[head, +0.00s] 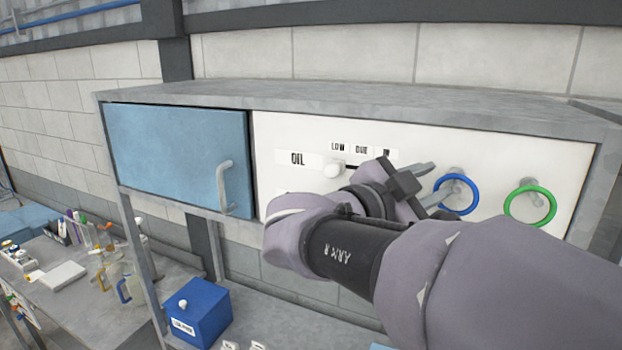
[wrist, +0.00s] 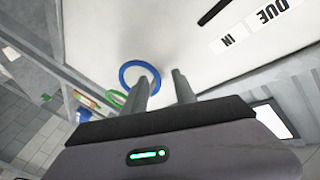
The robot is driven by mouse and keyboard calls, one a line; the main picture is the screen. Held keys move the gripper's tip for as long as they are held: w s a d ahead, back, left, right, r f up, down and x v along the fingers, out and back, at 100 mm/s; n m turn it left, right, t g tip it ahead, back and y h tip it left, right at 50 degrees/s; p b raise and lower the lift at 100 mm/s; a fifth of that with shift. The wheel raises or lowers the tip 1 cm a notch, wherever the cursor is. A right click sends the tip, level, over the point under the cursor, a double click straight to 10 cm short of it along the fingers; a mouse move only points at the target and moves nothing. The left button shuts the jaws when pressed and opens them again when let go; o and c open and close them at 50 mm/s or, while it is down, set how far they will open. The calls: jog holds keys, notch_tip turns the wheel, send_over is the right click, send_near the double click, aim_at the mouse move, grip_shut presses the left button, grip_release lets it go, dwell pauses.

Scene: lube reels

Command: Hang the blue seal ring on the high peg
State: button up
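The blue seal ring (head: 476,200) hangs on a peg (head: 457,173) on the white panel, left of a green ring (head: 553,207). The blue ring also shows in the wrist view (wrist: 123,76), partly behind one finger. My gripper (head: 427,184) is left of the blue ring, with its two fingers pointing at it. In the wrist view the fingers of my gripper (wrist: 159,82) are clearly apart, with nothing visibly held between them. One fingertip overlaps the ring's edge; I cannot tell if they touch. I cannot tell which peg is the high one.
A blue cabinet door (head: 170,150) is on the left. A blue box (head: 205,315) stands below. My arm hides much of the panel's lower part.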

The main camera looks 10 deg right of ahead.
jog(key=b+v, duration=0.6)
jog(key=v, duration=1.1)
jog(key=w+d+f+n+t+y+b, duration=0.2)
jog(key=w+f+t+y+b, duration=0.55)
jog(key=f+b, duration=0.7)
jog(key=a+f+n+t+y+b, duration=0.3)
jog(key=a+f+n+y+b, duration=0.3)
jog(key=f+n+y+b, duration=0.45)
jog(key=s+a+f+n+g+y+b, duration=0.1)
jog(key=s+f+g+b, duration=0.1)
jog(key=f, duration=0.7)
jog(key=s+a+f+n+g+b, duration=0.1)
jog(key=s+f+g, duration=0.2)
jog(key=f, duration=0.5)
jog(key=s+d+f+g+b, duration=0.2)
jog(key=s+f, duration=0.5)
jog(key=f, duration=0.4)
jog(key=s+d+f+n+g+h+b, duration=0.1)
jog(key=s+d+f+g+b, duration=0.1)
jog(key=s+f+g+b, duration=0.2)
jog(key=s+f+g, duration=0.1)
jog(key=s+f, duration=0.2)
jog(key=f, duration=0.4)
jog(key=shift+s+d+g, duration=0.15)
jog(key=shift+d+g, duration=0.1)
jog(key=shift+g, duration=0.1)
